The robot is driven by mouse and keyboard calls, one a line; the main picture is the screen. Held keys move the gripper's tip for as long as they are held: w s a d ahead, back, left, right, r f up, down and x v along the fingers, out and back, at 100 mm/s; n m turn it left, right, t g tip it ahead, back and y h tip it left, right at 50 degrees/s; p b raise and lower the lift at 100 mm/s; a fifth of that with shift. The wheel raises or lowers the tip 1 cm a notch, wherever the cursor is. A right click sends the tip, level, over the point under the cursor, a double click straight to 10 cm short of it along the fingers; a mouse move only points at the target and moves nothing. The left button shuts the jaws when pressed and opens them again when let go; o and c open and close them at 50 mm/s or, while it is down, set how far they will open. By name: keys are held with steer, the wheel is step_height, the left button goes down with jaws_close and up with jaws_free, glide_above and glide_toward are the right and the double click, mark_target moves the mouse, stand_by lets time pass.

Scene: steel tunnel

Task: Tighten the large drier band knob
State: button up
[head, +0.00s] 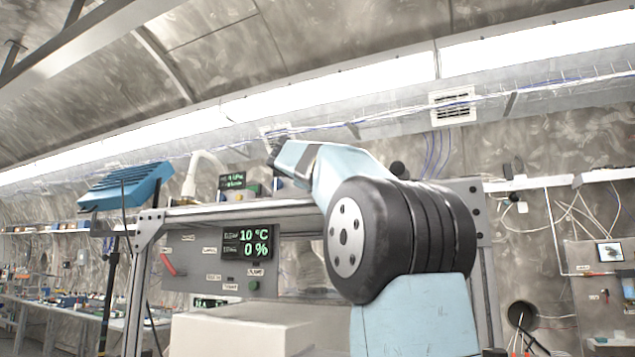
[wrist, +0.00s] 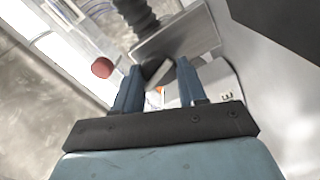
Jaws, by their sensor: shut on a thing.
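In the wrist view my gripper (wrist: 159,82) has its two blue fingers on either side of a dark, partly hidden piece, which I take to be the large drier band knob (wrist: 153,69). The fingers are shut on it. A light grey flat edge crosses close to it, and its exact shape and turn cannot be told. In the head view my arm reaches over the top of the drier frame (head: 205,212), and my gripper and the knob cannot be made out clearly there.
A red round knob (wrist: 103,67) is left of my fingers. A ribbed dark hose (wrist: 137,14) stands beyond them. The control panel display (head: 248,243) reads 10 °C and 0 %. A blue ribbed unit (head: 127,186) on a stand is at the left. A workbench (head: 75,312) lies farther left.

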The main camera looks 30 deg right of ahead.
steer(key=shift+d+f+m, duration=0.15)
steer(key=shift+f+m, duration=0.05)
steer(key=shift+m, duration=0.1)
stand_by(0.4)
steer(key=o, duration=0.8)
steer(key=shift+w, duration=0.1)
steer(key=shift+o, duration=1.3)
steer(key=shift+r, duration=0.1)
steer(key=shift+a, duration=0.2)
steer(key=v, duration=1.3)
steer(key=shift+s+a, duration=0.2)
steer(key=shift+s, duration=0.05)
